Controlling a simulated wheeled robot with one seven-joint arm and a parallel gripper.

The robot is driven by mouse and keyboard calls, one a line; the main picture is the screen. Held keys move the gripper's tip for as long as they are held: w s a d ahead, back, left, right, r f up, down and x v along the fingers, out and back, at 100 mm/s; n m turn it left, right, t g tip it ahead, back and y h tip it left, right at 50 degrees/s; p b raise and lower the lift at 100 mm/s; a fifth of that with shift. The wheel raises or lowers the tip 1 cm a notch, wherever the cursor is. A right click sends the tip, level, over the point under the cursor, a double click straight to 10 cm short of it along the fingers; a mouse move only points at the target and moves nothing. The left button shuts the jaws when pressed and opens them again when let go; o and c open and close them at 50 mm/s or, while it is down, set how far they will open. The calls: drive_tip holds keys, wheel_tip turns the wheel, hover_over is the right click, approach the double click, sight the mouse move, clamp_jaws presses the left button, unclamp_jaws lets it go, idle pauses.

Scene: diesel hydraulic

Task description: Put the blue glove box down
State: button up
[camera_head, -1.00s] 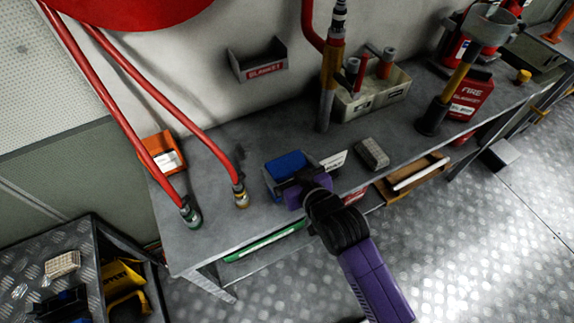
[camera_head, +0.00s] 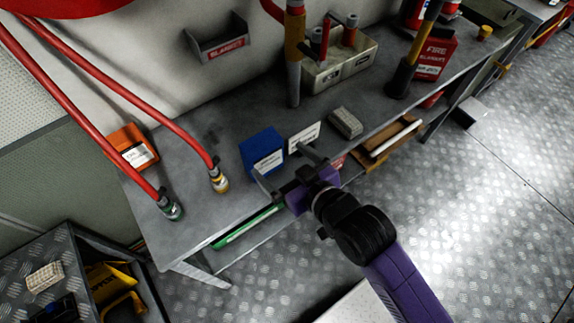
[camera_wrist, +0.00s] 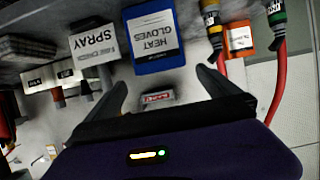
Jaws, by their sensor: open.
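In the wrist view the blue box (camera_wrist: 153,62) shows a white label reading "HEAT GLOVES". My gripper (camera_head: 285,170) is open and empty just in front of the box, at the bench edge. In the wrist view its two fingers (camera_wrist: 160,88) are spread apart, with the box beyond them and nothing between them. The box and fingers appear apart.
A white sign card (camera_head: 304,137) and a grey block (camera_head: 345,122) stand right of the box. An orange box (camera_head: 132,147) and red hoses (camera_head: 150,110) are to its left. A grey caddy (camera_head: 340,65) with red-handled items stands behind. A drawer (camera_head: 388,140) hangs below the bench.

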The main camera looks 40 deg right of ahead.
drive_tip(key=s+r, duration=0.2)
drive_tip(key=s, duration=1)
drive_tip(key=s+r+t, duration=0.1)
drive_tip(key=s+r, duration=0.2)
drive_tip(key=s, duration=1)
drive_tip(key=shift+s+r, duration=0.2)
drive_tip(key=shift+r, duration=0.1)
